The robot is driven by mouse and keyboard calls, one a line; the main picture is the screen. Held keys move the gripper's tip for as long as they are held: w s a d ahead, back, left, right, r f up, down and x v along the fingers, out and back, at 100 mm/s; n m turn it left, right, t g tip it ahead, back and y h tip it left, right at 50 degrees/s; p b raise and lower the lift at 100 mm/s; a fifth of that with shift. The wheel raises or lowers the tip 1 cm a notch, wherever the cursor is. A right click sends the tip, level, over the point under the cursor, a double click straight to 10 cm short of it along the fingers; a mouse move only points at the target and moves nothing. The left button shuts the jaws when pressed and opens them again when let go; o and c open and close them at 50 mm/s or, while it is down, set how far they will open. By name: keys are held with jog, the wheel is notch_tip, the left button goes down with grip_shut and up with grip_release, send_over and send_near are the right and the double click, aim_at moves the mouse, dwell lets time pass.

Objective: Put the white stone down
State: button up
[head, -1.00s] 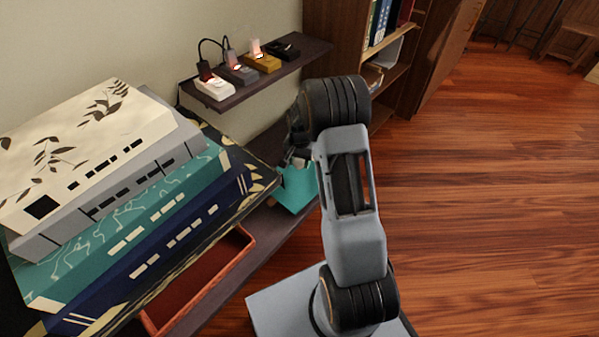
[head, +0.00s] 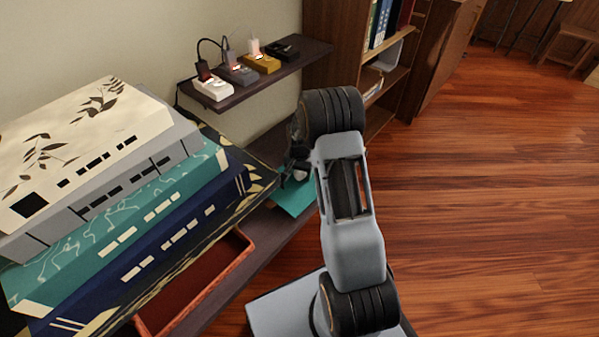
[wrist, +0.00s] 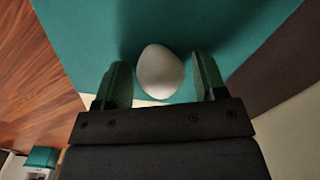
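The white stone (wrist: 160,72) is smooth and egg-shaped. In the wrist view it lies on a flat teal surface (wrist: 85,30), with a shadow around it. My gripper (wrist: 160,62) is open around the stone, one green finger on each side, with a narrow gap between each finger and the stone.
A stack of large books (head: 120,200) stands close on the left, above a red tray (head: 200,285). A small shelf (head: 255,82) with several small block-like devices overhangs behind my gripper. A bookcase (head: 385,85) stands beyond. The wooden floor on the right is clear.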

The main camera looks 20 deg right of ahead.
jog(key=shift+o, duration=0.6)
jog(key=shift+r, duration=0.1)
notch_tip(320, 180, up, 12)
jog(key=p, duration=0.4)
jog(key=s+a+r+n+t+p, duration=0.1)
jog(key=s+a+r+n+p, duration=0.2)
jog(key=r+p, duration=0.75)
jog(key=s+a+r+n+t+p, duration=0.1)
jog(key=s+a+r+p, duration=0.3)
jog(key=r, duration=1.2)
jog(key=s+a+r+n+p, duration=0.2)
jog(key=s+r+p, duration=0.5)
jog(key=r+p, duration=0.1)
jog(key=s+a+r+n+t+p, duration=0.1)
jog(key=s+a+r+n+p, duration=0.1)
jog(key=s+r+p, duration=0.5)
notch_tip(320, 180, up, 4)
jog(key=shift+s+a+r+n+t+p, duration=0.2)
jog(key=shift+s+n+t+p, duration=0.1)
jog(key=shift+s+p, duration=0.15)
